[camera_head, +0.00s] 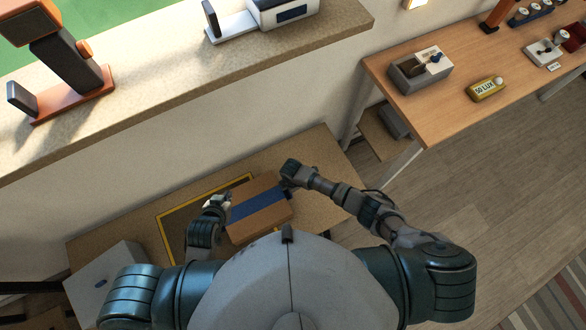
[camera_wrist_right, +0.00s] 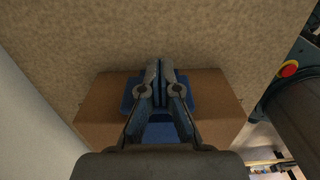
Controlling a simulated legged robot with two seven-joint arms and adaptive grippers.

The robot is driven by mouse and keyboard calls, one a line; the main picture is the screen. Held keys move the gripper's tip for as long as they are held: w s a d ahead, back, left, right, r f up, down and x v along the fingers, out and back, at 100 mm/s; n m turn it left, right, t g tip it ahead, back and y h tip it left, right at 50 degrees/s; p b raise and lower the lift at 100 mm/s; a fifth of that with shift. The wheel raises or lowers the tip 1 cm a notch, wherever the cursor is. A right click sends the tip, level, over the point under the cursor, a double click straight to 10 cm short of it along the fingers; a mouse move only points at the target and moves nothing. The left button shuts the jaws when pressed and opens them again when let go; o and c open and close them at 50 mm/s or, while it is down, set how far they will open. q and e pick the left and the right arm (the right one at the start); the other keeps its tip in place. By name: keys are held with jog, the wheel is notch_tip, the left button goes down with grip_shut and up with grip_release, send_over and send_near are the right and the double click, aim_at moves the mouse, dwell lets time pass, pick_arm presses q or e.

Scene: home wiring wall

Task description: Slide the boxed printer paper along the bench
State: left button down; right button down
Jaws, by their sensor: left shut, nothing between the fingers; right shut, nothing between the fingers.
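The boxed printer paper is a brown carton (camera_head: 262,193) with a blue band (camera_head: 257,205), lying on the low bench (camera_head: 310,150). In the right wrist view the carton (camera_wrist_right: 100,110) lies beyond my shut fingers. My left gripper (camera_head: 222,203) is shut and empty beside the carton's left end; whether it touches is unclear. My right gripper (camera_head: 286,184) is shut and empty at the carton's right end; its fingers (camera_wrist_right: 160,72) show over the blue band in the wrist view. A yellow-edged dark rectangle (camera_head: 178,218) on the bench lies left of the carton, partly hidden by my left arm.
A white box (camera_head: 105,275) stands at the bench's left end. A raised ledge (camera_head: 160,105) with devices runs behind the bench. A wooden table (camera_head: 450,120) with a grey box (camera_head: 420,75) and a yellow meter (camera_head: 485,90) stands at right. The bench right of the carton is clear.

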aim_at(268, 198)
jog(key=shift+s+a, duration=0.1)
jog(key=shift+a, duration=0.2)
jog(key=shift+s+a, duration=0.45)
jog(key=shift+a, duration=0.7)
jog(key=shift+s+a, duration=0.45)
jog(key=shift+a, duration=0.7)
jog(key=shift+s+a, duration=0.45)
jog(key=shift+a, duration=0.7)
jog(key=shift+s+a+b, duration=0.25)
jog(key=shift+a, duration=0.35)
jog(key=shift+s+a+b, duration=0.2)
jog(key=shift+a, duration=0.35)
